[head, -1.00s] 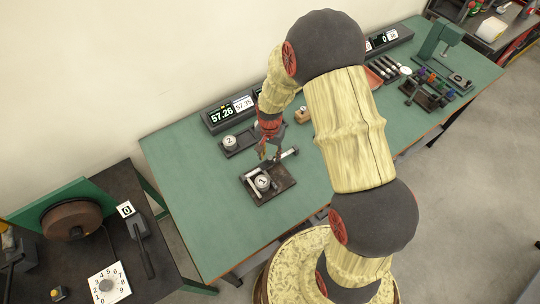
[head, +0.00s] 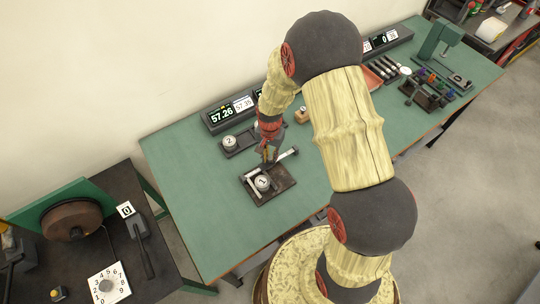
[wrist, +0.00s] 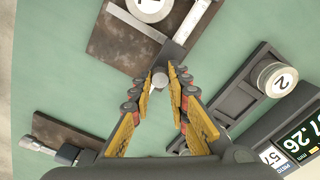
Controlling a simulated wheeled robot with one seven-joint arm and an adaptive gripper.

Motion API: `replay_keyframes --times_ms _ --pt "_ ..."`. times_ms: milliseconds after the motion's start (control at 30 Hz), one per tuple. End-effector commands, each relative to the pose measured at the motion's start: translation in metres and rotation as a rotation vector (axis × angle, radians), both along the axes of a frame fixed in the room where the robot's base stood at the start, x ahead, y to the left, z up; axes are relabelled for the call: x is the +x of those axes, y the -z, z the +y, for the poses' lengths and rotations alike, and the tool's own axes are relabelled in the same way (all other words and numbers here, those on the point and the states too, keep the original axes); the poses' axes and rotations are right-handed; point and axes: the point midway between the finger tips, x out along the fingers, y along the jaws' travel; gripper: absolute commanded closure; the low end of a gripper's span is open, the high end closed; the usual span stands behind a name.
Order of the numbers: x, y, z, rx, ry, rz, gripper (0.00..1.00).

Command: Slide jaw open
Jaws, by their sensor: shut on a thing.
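My gripper (head: 268,160) is down at the fixture's far side. Whether the jaw touches the workpiece is unclear.
A workpiece marked 2 (head: 229,141) sits in a dark holder (wrist: 240,100) near the fixture. A display (head: 230,112) reading 57.26 stands behind. Another brown plate (wrist: 62,135) shows at lower left in the wrist view. The bench front is clear.

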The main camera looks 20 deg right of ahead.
Motion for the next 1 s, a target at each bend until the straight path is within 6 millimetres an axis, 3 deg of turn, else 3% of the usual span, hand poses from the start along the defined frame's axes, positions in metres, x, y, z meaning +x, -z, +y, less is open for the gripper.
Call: replay_keyframes --times_ms 567,867,1000 --pt "0.001 0.0 0.0 0.0 0.0 -0.001 1.0" --pt "0.008 0.0 -0.029 -0.001 0.002 -0.004 1.0" --pt "0.008 -0.001 -0.031 -0.001 0.0 -0.004 1.0"
